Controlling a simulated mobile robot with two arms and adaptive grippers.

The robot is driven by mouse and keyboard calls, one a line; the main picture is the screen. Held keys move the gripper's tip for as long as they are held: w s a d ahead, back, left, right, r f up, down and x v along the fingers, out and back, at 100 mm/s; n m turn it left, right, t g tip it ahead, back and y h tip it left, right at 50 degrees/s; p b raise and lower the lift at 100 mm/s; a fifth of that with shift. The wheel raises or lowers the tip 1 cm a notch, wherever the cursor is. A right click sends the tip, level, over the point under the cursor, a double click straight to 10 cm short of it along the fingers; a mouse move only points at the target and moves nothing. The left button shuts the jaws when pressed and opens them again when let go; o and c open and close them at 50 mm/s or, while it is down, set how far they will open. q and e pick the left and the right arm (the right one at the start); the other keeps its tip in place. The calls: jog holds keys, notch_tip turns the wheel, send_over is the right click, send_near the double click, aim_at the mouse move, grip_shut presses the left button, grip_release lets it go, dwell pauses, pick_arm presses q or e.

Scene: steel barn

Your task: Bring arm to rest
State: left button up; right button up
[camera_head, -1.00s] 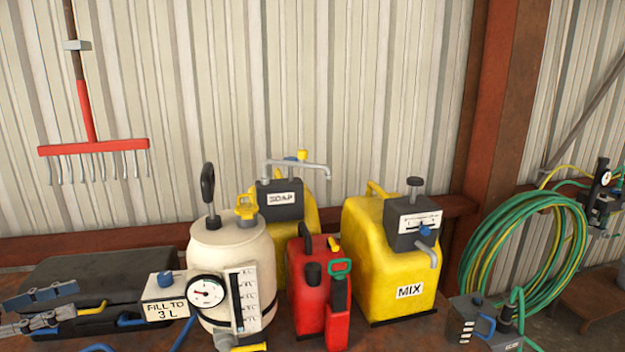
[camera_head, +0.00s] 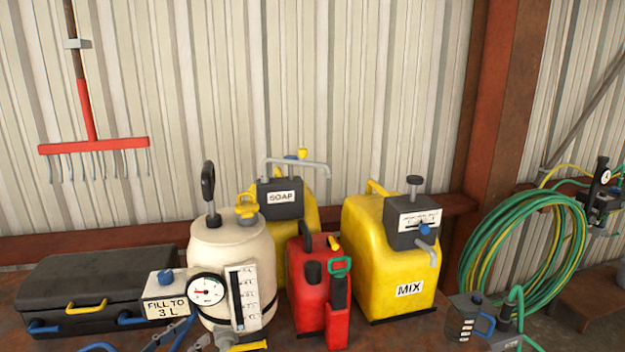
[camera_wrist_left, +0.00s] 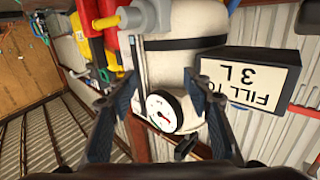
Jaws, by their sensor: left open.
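My left gripper (camera_head: 177,337) is at the bottom edge of the head view, in front of the white tank (camera_head: 232,262) and below the box labelled FILL TO 3 L (camera_head: 166,297). Its two fingers also show in the left wrist view (camera_wrist_left: 160,92), spread apart with nothing between them. The tank's round gauge (camera_wrist_left: 163,112) appears beyond the gap, and the label box (camera_wrist_left: 248,82) is to the right, upside down. Most of the left arm is out of the head view. My right gripper is in neither view.
A black case (camera_head: 95,284) lies left of the tank. A red can (camera_head: 308,285), a yellow SOAP container (camera_head: 300,212) and a yellow MIX container (camera_head: 385,245) stand to the right. A coiled green hose (camera_head: 475,245) hangs further right. Bare bench shows at the front.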

pick_arm(q)
jog(key=s+d+f+n+g+y, duration=0.35)
jog(key=s+d+f+y, duration=0.35)
jog(key=s+f, duration=0.3)
jog(key=s+f+g+y, duration=0.25)
jog(key=s+g, duration=0.55)
jog(key=s, duration=1.8)
notch_tip(320, 180, down, 33)
jog(key=s+g+b, duration=0.2)
jog(key=b, duration=0.4)
jog(key=s+a+f+b, duration=0.2)
jog(key=s+f+b, duration=0.2)
jog(key=s+f, duration=1.3)
notch_tip(320, 180, down, 4)
jog(key=shift+a+r+g+h, duration=0.15)
jog(key=shift+r+g+h, duration=0.05)
jog(key=shift+g+h, duration=0.15)
